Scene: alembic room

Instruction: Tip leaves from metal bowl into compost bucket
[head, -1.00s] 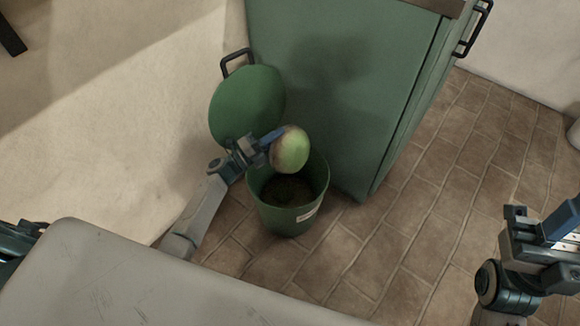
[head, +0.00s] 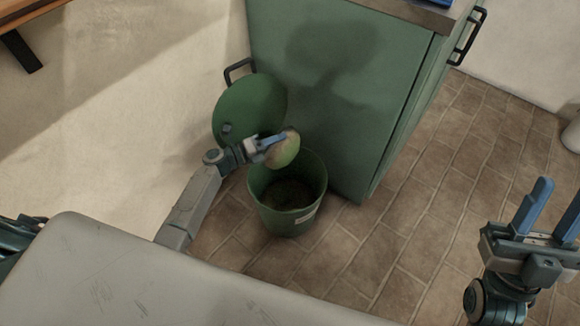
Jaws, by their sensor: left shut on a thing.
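The metal bowl (head: 287,152) is small and tinted green, and it is tilted steeply above the rear rim of the bucket. My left gripper (head: 274,140) is shut on its edge. The bowl's inside is hard to make out, and I cannot see leaves in it. The green compost bucket (head: 283,222) stands upright on the floor below, open at the top, with dark brown matter (head: 289,193) inside. My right gripper (head: 556,212) is at the right edge, far from the bucket, with its blue fingers apart and nothing between them.
A round green lid (head: 240,108) stands behind the bucket by the wall. A green cabinet (head: 350,110) with a black handle (head: 474,32) rises right behind the bucket. The brown tiled floor (head: 420,220) is clear between the bucket and my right arm.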

